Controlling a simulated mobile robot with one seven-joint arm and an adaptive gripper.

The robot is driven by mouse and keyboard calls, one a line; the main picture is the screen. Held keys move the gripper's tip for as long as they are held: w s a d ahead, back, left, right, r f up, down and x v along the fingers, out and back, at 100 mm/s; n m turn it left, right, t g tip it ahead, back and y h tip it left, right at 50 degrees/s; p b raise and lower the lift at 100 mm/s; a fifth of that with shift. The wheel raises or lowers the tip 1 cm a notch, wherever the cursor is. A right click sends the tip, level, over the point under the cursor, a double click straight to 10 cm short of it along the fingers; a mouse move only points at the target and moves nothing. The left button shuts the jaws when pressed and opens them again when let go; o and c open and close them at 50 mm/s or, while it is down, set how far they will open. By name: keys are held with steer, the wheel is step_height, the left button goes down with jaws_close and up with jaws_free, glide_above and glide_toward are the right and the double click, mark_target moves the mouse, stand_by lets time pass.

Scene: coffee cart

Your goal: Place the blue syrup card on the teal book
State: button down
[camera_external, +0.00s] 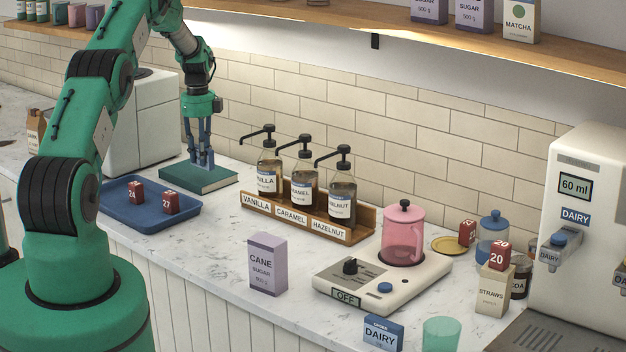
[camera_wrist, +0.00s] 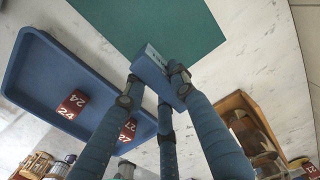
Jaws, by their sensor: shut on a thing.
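The teal book (camera_external: 222,183) lies flat on the marble counter, right of the blue tray. My gripper (camera_external: 203,163) points down with its fingertips over the book's back half. In the wrist view, my gripper (camera_wrist: 155,92) is shut on a small blue card (camera_wrist: 155,72) with a pale label on one face. The card is over or against the near edge of the teal book (camera_wrist: 155,25); I cannot tell if it touches. In the external view the card is hard to make out among the fingers.
The blue tray (camera_external: 187,221) with two red number blocks (camera_external: 170,203) stands just left of the book. A wooden rack (camera_external: 350,233) of syrup pump bottles stands to the right. A white machine (camera_external: 152,130) is behind the tray, and the tiled wall is close behind.

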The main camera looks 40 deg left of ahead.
steer(key=shift+f, duration=1.7)
steer(key=shift+f, duration=0.15)
steer(key=c, duration=1.4)
jaws_free()
steer(key=shift+c, duration=0.2)
step_height(320, 180, up, 12)
steer(key=shift+r, duration=0.15)
